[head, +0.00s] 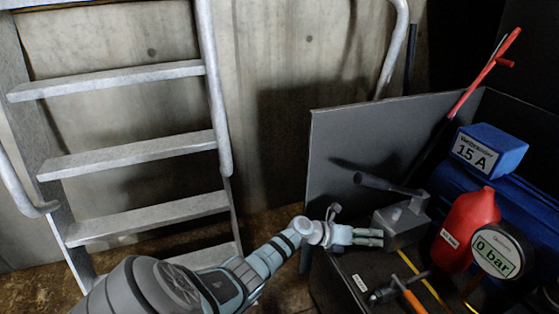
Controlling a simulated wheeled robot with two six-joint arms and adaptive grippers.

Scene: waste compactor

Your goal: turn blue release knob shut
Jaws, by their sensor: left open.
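I cannot make out a blue release knob in the head view; it may be hidden by my gripper or too small to tell. A grey metal block (408,223) with a dark lever handle (385,184) sits on the dark bench. My left gripper (378,238) comes in from the left and is open, its fingers pointing right. Its fingertips are at the lower left of the block in the picture; I cannot tell whether they touch it. My right gripper is not in view.
A red bottle (468,228), a gauge reading 0 bar (496,253) and a blue box marked 15 A (488,147) stand right of the block. An orange-handled tool (409,295) lies in front. A grey panel (350,150) rises behind; a metal ladder (130,155) stands left.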

